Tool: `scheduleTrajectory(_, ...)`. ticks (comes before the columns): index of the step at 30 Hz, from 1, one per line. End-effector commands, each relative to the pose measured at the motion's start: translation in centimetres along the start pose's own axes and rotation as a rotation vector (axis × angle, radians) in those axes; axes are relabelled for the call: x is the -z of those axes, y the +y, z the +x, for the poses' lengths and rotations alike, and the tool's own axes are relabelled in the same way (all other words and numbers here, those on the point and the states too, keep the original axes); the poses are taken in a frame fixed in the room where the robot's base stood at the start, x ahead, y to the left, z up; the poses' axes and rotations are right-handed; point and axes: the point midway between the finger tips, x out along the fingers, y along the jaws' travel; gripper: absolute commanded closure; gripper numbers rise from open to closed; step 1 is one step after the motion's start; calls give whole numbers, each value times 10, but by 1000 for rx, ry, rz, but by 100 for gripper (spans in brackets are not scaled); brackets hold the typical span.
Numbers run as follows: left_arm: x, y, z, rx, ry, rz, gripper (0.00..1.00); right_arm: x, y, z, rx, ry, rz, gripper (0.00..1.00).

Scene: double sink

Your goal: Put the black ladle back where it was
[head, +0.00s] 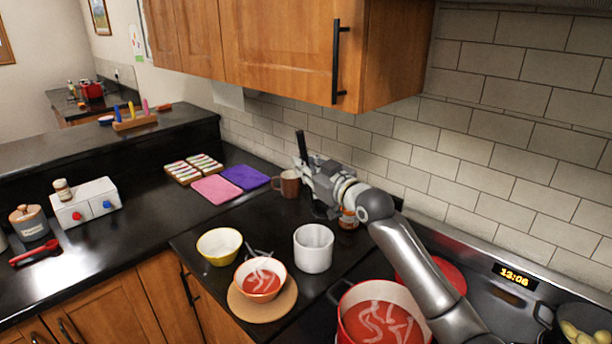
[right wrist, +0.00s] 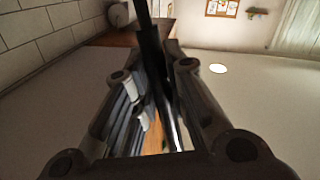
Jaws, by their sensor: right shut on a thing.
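My right gripper (head: 308,172) is shut on the black ladle (head: 302,147) and holds it above the counter near the tiled wall. The ladle's handle sticks up above the fingers. Its lower part is mostly hidden behind my gripper in the head view. In the right wrist view the dark handle (right wrist: 147,30) runs up from between the fingers of my right gripper (right wrist: 165,65). The white crock (head: 313,250) stands on the counter below and looks empty. The red pot (head: 345,300) with red soup is at the bottom, partly behind my right arm. My left gripper is not in view.
A brown mug (head: 289,184) and an orange-brown jar (head: 348,219) stand close to my gripper. A yellow bowl (head: 219,262) and a soup bowl (head: 250,292) on a round board (head: 240,308) are left of the crock. The cabinet (head: 290,50) hangs above.

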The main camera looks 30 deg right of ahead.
Motion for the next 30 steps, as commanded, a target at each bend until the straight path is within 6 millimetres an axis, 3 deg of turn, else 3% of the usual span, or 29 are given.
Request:
scheduleTrajectory(5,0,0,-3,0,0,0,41,-9,3,6,-2,-1,0,100)
scheduleTrajectory(13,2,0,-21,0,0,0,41,-38,-2,8,-1,-1,2,100)
scheduleTrajectory(30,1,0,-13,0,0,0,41,-51,-5,8,-2,2,-1,100)
